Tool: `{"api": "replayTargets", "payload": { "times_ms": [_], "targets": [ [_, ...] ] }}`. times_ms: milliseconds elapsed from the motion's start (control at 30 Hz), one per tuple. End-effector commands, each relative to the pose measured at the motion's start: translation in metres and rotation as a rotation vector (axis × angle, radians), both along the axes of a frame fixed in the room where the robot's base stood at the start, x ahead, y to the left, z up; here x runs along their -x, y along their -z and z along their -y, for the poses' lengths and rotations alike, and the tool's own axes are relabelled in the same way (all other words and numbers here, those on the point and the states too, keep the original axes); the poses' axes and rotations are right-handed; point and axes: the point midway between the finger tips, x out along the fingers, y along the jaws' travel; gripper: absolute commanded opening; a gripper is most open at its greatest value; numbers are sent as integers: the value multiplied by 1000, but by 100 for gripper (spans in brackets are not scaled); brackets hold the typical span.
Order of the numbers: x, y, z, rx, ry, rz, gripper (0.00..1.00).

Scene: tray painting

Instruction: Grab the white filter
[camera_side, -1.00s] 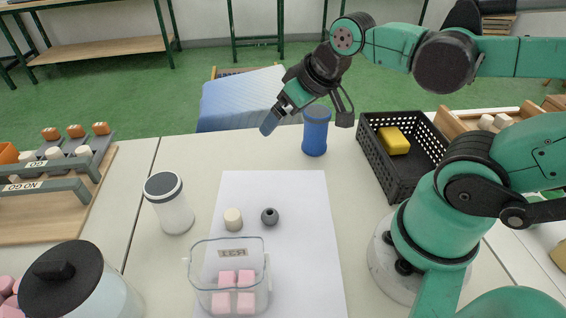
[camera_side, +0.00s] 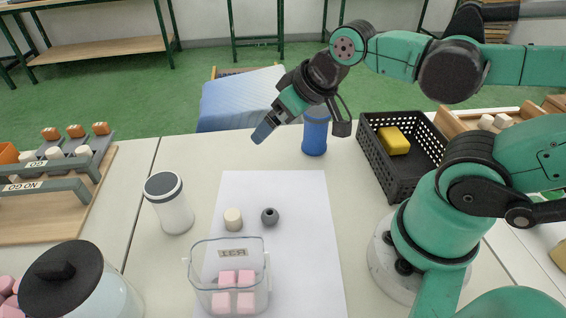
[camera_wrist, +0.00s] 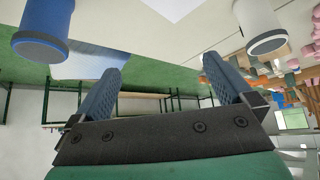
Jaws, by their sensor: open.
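A small off-white cylinder, which looks like the white filter (camera_side: 233,219), stands on the white sheet (camera_side: 285,190) in the side view. A dark grey ball-like piece with a hole (camera_side: 269,216) sits just to its right. My gripper (camera_side: 262,133) is in the air above the far end of the sheet, well apart from the filter, pointing down and left. In the wrist view my gripper (camera_wrist: 163,64) shows two blue fingers spread wide with nothing between them. I cannot make out the filter in the wrist view.
A clear bin with pink cubes (camera_side: 250,258) stands in front of the filter. A white grey-lidded jar (camera_side: 174,212) is at left, a blue jar (camera_side: 315,135) behind. A black basket (camera_side: 378,165) holds a yellow block (camera_side: 394,140). A black-lidded container (camera_side: 110,295) is front left.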

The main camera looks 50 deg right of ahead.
Motion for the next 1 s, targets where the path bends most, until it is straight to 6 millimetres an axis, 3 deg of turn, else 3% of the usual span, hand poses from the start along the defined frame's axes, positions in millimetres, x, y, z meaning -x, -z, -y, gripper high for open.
{"api": "replayTargets", "payload": {
  "times_ms": [267,533,1000],
  "targets": [
    [0,-8,0,0,0,0,100],
    [0,-53,0,0,0,0,100],
    [-44,-42,-62,-787,449,-345,100]
  ]
}}
